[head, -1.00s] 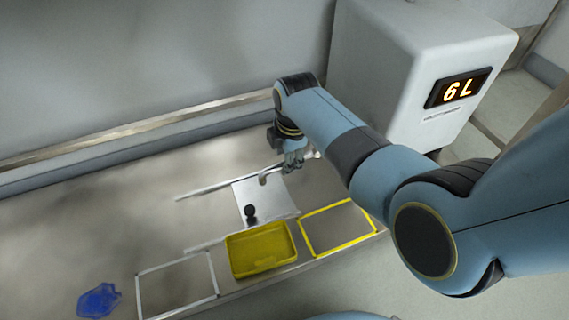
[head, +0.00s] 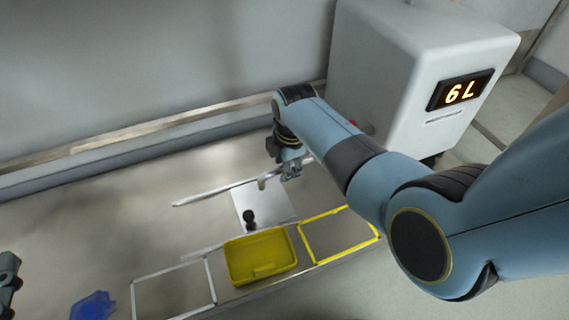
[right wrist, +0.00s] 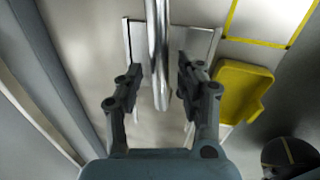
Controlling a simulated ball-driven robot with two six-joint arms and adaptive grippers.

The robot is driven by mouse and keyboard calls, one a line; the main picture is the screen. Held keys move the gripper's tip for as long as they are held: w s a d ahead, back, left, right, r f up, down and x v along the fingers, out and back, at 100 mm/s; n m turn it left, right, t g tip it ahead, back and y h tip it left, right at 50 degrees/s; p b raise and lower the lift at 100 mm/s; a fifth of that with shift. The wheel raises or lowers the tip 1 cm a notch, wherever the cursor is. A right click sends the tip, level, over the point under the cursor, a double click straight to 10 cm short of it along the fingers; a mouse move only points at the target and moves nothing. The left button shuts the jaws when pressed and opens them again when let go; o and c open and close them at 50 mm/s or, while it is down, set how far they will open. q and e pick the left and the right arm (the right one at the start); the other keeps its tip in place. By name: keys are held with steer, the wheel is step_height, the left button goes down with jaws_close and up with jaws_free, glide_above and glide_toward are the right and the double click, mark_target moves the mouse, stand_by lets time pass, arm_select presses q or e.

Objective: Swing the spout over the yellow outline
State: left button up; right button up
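The spout is a shiny metal tube; its curved end (head: 265,182) shows above the grey plate (head: 274,210) in the head view. In the right wrist view the spout (right wrist: 157,50) runs down between the fingers. My right gripper (head: 290,172) is at the spout, its fingers open on either side with gaps visible in the wrist view (right wrist: 160,75). The yellow outline (head: 345,253) lies right of the yellow tray, empty; part of it shows in the wrist view (right wrist: 258,42). My left gripper (head: 8,275) is partly visible at the left edge; its fingers are unclear.
A yellow tray (head: 234,263) stands between the yellow outline and a white outline (head: 215,285). A black knob (head: 249,217) sits on the plate. A blue object (head: 93,306) lies at lower left. A white tank (head: 400,65) displaying "6 L" stands behind my right arm.

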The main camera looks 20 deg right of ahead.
jaws_close()
stand_by(0.3)
